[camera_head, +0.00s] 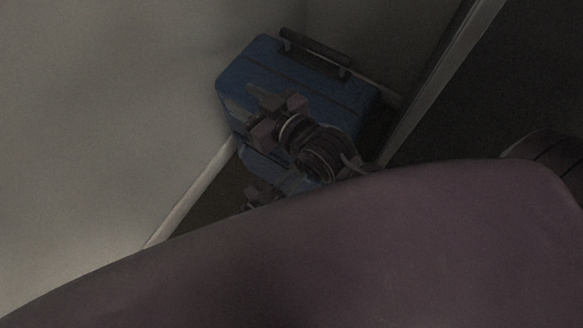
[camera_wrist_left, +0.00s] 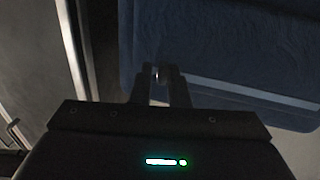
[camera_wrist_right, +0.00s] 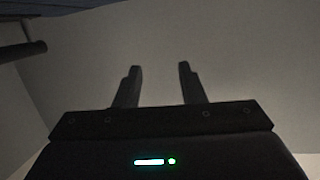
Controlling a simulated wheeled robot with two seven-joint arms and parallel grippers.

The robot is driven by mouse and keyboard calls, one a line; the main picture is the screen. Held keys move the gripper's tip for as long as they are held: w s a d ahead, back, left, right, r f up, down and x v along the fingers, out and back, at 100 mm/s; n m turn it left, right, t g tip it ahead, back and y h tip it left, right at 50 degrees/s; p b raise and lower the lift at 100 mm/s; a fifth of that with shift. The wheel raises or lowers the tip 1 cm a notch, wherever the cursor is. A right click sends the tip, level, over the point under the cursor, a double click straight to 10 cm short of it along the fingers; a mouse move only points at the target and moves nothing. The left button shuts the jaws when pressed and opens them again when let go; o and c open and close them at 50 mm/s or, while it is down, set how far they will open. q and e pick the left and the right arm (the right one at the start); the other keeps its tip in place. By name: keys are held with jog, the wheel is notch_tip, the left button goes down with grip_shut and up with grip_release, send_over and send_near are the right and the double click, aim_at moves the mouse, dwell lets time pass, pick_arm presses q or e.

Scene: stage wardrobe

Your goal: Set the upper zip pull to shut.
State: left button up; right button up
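A blue suitcase (camera_head: 245,75) stands in the corner in the head view, with a dark handle (camera_head: 315,52) at its top. Its side fills the upper right of the left wrist view (camera_wrist_left: 225,45). My left gripper (camera_wrist_left: 157,73) is nearly closed at the suitcase's edge, with a small pale piece between its fingertips that looks like a zip pull (camera_wrist_left: 155,72). I cannot tell for certain if it is the upper one. My right gripper (camera_wrist_right: 159,68) is open and empty, facing a pale wall. In the head view the right gripper (camera_head: 275,115) covers the suitcase's middle.
A pale wall (camera_head: 110,110) with a light skirting strip (camera_head: 190,195) runs along the left. A pale upright edge (camera_head: 440,80) stands close on the suitcase's right, with darkness beyond. The lower part of the head view is blocked. The light is dim.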

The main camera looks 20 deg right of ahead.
pick_arm(q)
jog(key=o, duration=0.4)
jog(key=shift+s, duration=0.15)
